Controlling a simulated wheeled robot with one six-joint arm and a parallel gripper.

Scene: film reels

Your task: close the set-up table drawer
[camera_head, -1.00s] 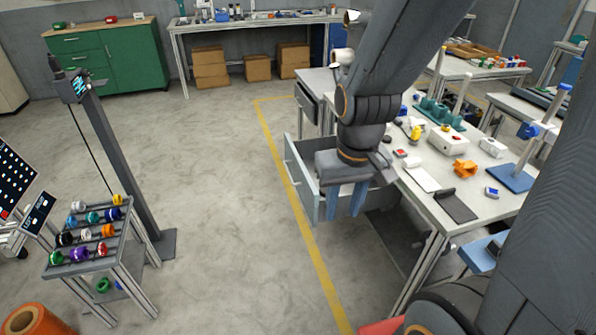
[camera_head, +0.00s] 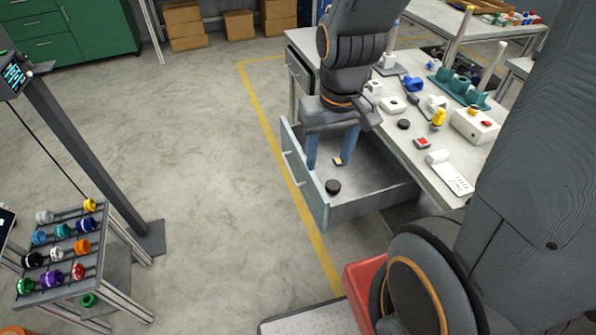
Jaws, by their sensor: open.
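The set-up table drawer (camera_head: 371,207) is pulled out from the left side of the white-topped table (camera_head: 436,172). It is a grey open box with a long front panel and handles on its outer face.
A second drawer (camera_head: 297,70) is at the far end of the table. A rack of coloured spools (camera_head: 62,245) stands left. The floor between is clear.

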